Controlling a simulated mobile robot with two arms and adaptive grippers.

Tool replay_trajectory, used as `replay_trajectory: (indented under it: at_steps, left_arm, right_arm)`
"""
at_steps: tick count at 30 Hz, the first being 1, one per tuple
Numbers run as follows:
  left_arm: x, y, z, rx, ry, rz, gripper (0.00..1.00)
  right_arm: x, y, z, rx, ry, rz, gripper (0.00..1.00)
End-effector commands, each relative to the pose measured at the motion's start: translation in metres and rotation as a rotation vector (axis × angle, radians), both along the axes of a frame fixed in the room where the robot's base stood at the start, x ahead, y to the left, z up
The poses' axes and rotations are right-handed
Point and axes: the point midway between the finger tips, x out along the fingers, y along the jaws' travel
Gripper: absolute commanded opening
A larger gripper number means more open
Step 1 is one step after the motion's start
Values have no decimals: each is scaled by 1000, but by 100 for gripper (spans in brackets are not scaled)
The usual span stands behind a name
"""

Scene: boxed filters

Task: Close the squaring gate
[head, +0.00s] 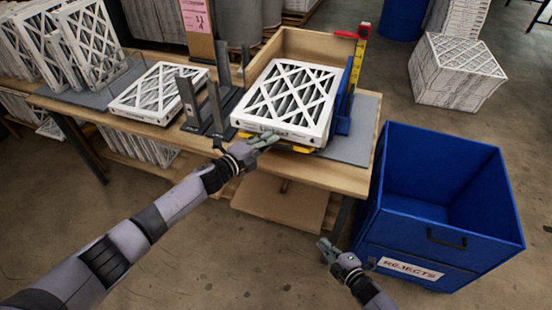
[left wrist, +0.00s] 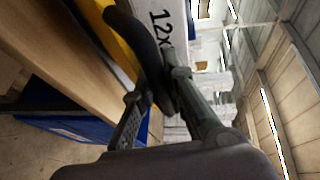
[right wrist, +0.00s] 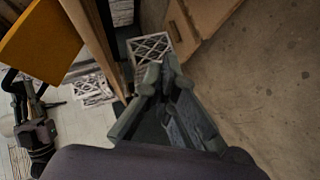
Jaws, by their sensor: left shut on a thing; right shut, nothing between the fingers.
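The squaring gate looks like a yellow bar (head: 304,150) along the front edge of the bench, low in front of a white-framed filter (head: 288,98). It shows as a yellow panel in the right wrist view (right wrist: 42,42) and a yellow edge in the left wrist view (left wrist: 117,17). My left gripper (head: 264,140) is shut on the gate's black curved handle (left wrist: 137,30), just in front of the filter. My arm hides part of the gate. My right gripper (head: 326,247) is shut and empty, low in front of the bench, left of the blue bin.
A blue rejects bin (head: 452,190) stands right of the bench (head: 335,177). A blue block (head: 344,110) and yellow ruler (head: 357,62) stand right of the filter. Black uprights (head: 216,108) and another filter (head: 160,92) are to its left. Floor before the bench is clear.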

Motion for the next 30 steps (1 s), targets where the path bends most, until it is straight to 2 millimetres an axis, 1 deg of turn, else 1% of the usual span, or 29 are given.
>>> replay_trajectory:
  at_steps: [1, 2, 3, 6, 9, 10, 12, 15, 20, 23, 27, 30]
  left_arm:
    - [0, 0, 1, -1, -2, 0, 0]
    - [0, 0, 1, -1, -2, 0, 0]
    - [0, 0, 1, -1, -2, 0, 0]
    - [0, 0, 1, -1, -2, 0, 0]
    - [0, 0, 1, 0, -1, 0, 0]
    - [0, 0, 1, 0, -1, 0, 0]
    - [0, 0, 1, 0, -1, 0, 0]
    - [0, 0, 1, 0, -1, 0, 0]
    - [0, 0, 1, 0, -1, 0, 0]
    - [0, 0, 1, 0, -1, 0, 0]
    - [0, 0, 1, 0, -1, 0, 0]
    - [0, 0, 1, 0, -1, 0, 0]
  right_arm:
    - [27, 14, 36, -56, -148, 102, 0]
    - [39, 23, 56, -92, -238, 163, 0]
    - [52, 35, 83, -142, -358, 243, 0]
    - [69, 60, 138, -248, -623, 406, 0]
    - [73, 76, 176, -324, -825, 519, 0]
    - [73, 80, 185, -342, -872, 544, 0]
    - [73, 86, 199, -372, -958, 590, 0]
    - [72, 93, 210, -394, -1023, 621, 0]
    - [79, 109, 215, -398, -1044, 630, 0]
    - [88, 125, 218, -396, -1042, 628, 0]
    - [104, 152, 223, -395, -1039, 627, 0]
    - [113, 167, 225, -396, -1038, 627, 0]
